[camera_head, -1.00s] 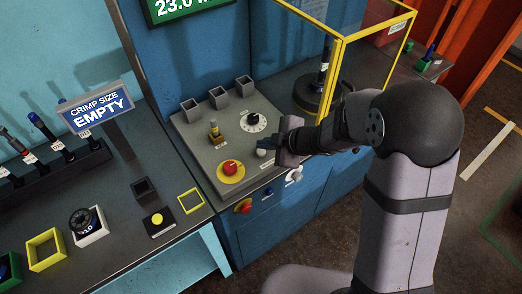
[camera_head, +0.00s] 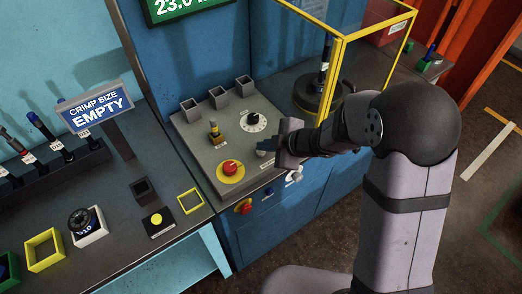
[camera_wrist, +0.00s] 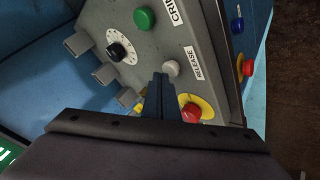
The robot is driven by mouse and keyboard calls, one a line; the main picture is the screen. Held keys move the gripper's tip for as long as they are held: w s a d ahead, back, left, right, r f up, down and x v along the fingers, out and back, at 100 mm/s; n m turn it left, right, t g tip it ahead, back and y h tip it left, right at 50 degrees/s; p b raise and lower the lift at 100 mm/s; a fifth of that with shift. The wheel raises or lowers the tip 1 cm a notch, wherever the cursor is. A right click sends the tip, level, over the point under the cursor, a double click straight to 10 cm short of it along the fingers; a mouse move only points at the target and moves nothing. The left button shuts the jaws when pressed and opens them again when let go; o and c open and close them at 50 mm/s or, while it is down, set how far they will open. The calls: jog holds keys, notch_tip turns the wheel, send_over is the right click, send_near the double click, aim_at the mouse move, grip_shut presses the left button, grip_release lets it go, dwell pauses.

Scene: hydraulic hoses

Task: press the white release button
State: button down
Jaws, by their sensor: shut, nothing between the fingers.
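The white release button (camera_wrist: 171,69) shows in the wrist view beside the RELEASE label (camera_wrist: 193,62) on the grey control panel (camera_wrist: 150,25). My gripper (camera_wrist: 160,78) is shut and empty, its fingertips right next to the button in that view, slightly to its left. In the head view my gripper (camera_head: 264,152) reaches over the panel's right front part from the right, and its tips hide the button. I cannot tell whether the tips touch the button.
The red mushroom button (camera_head: 230,168) on a yellow disc is close by on the panel. A black dial (camera_head: 253,122) and grey square holders (camera_head: 244,84) stand further back. A green button (camera_wrist: 144,18) shows in the wrist view. A yellow frame (camera_head: 341,60) stands behind my arm.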

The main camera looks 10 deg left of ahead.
aim_at(264, 153)
jog(key=shift+f+b, duration=0.3)
jog(key=shift+f, duration=0.2)
dwell(0.5)
jog(key=shift+r, duration=0.1)
jog(key=shift+r+p, duration=0.85)
jog(key=shift+p, duration=0.2)
jog(key=shift+r, duration=0.1)
notch_tip(264, 153, up, 5)
jog(key=p, duration=0.5)
dwell(0.6)
